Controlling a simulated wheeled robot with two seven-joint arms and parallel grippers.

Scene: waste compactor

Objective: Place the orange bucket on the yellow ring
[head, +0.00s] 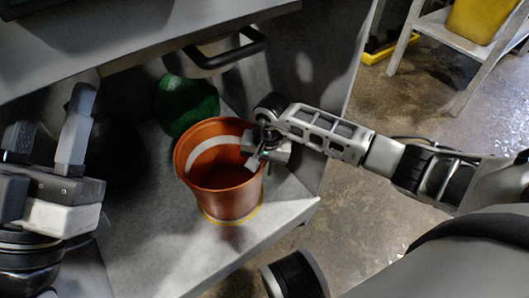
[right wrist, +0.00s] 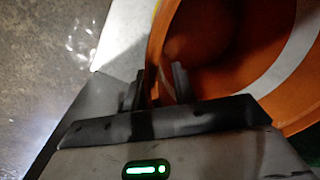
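The orange bucket (head: 220,170) has a pale band inside and stands nearly upright on the grey shelf of the compactor. The yellow ring (head: 232,219) shows as a thin curve under the front of its base; the rest is hidden. I cannot tell whether the base rests fully on it. My right gripper (head: 262,158) is at the bucket's right rim. In the right wrist view its fingers (right wrist: 155,88) straddle the orange wall (right wrist: 158,45), close together, shut on it. My left gripper (head: 48,130) is empty at the left, fingers apart, away from the bucket.
A green round object (head: 186,104) sits behind the bucket. A black handle (head: 228,50) hangs above on the compactor's upper part. The shelf's front edge (head: 268,236) lies close to the bucket. A yellow bin (head: 484,18) stands on a rack at the upper right.

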